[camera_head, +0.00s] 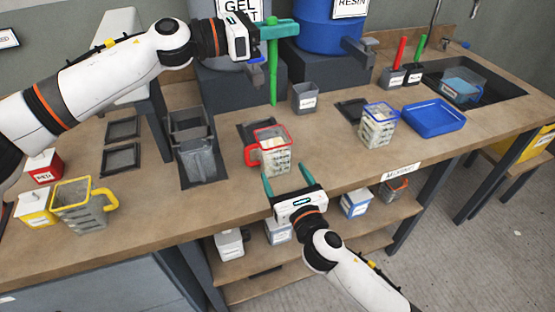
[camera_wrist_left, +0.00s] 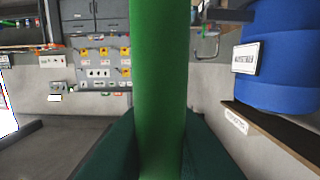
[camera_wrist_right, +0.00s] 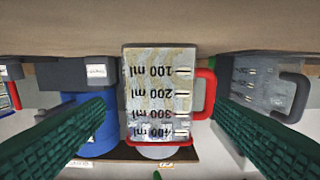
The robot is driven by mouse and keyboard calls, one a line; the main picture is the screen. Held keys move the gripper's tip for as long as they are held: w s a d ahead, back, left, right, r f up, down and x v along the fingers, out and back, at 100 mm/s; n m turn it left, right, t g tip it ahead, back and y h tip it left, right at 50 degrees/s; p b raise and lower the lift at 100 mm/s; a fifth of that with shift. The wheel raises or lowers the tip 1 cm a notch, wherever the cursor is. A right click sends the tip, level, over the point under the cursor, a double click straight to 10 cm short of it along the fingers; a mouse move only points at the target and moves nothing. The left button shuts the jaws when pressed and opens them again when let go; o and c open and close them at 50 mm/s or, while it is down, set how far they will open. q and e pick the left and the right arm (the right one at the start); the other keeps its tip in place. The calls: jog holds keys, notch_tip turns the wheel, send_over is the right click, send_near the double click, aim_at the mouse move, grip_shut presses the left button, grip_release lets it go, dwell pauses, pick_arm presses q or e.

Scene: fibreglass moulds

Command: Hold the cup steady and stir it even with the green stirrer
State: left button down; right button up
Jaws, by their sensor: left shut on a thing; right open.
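A clear measuring cup with a red rim and handle (camera_head: 270,154) stands upright on the bench, with pale contents inside. It also shows in the right wrist view (camera_wrist_right: 158,92), between the fingers. My left gripper (camera_head: 262,58) is shut on the green stirrer (camera_head: 272,80), which hangs upright above and behind the red cup, apart from it. The stirrer fills the middle of the left wrist view (camera_wrist_left: 158,70). My right gripper (camera_head: 290,180) is open in front of the red cup, its green fingers pointing at it and not closed on it.
A blue-rimmed cup (camera_head: 377,127) and a blue tray (camera_head: 434,118) stand to the right. A grey container (camera_head: 305,98) is behind. A yellow-rimmed cup (camera_head: 82,208) and small red (camera_head: 44,167) and yellow boxes are at left.

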aim_at(269, 145)
jog(key=x, duration=0.9)
jog(key=shift+w+f, duration=0.1)
jog(key=shift+w, duration=0.2)
jog(key=c, duration=1.1)
jog(key=shift+o, duration=0.2)
